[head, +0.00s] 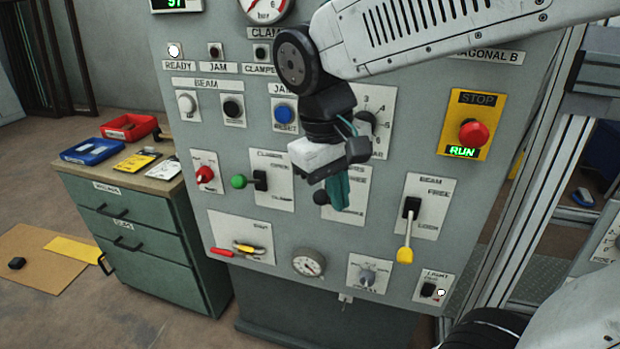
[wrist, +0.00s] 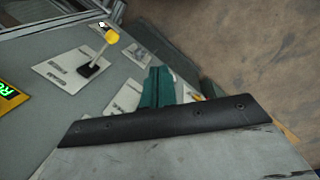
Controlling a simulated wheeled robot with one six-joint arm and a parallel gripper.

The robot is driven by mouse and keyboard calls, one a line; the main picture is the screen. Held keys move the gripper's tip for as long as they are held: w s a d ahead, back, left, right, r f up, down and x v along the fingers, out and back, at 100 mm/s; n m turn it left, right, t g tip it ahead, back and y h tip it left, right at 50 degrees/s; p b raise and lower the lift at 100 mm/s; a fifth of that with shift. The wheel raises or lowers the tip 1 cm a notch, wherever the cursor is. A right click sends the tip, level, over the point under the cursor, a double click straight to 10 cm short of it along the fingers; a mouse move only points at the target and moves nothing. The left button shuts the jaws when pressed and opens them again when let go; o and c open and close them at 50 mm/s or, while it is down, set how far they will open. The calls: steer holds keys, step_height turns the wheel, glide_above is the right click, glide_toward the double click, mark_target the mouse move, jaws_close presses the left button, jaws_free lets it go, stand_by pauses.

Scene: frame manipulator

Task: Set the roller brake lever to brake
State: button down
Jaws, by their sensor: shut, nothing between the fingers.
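My gripper (head: 338,193) has teal fingers pressed together with nothing between them, pointing down in front of the middle lever plate. In the wrist view the fingers (wrist: 157,88) show over the panel. The middle lever plate (head: 352,213) is partly hidden by the gripper, and its lettering is only partly legible. A dark round lever knob (head: 321,197) shows just left of the fingers. It appears to be the roller brake lever; its base is hidden. I cannot tell whether the fingers touch it.
The green-knobbed clamps lever (head: 239,182) is to the left. The yellow-handled beam lever (head: 405,253) points down to the right, and its handle shows in the wrist view (wrist: 112,35). A red stop button (head: 473,132) is at upper right. A drawer cabinet (head: 140,235) stands left.

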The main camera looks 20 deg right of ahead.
mark_target(325, 197)
steer(key=w+a+r+m+h, duration=0.2)
steer(key=w+r+m, duration=0.1)
steer(key=w, duration=0.4)
steer(key=w+a+r+m+t+h, duration=0.1)
steer(key=w+a+r+m+h, duration=0.1)
steer(key=w, duration=0.6)
steer(key=shift+w+a+r+m+h, duration=0.25)
steer(key=shift+a+r+m+h, duration=0.25)
steer(key=shift+a, duration=0.35)
steer(key=s+x, duration=0.2)
steer(key=x, duration=1)
steer(key=shift+s+a+f, duration=0.15)
steer(key=shift+s+f, duration=0.25)
steer(key=shift+f, duration=0.2)
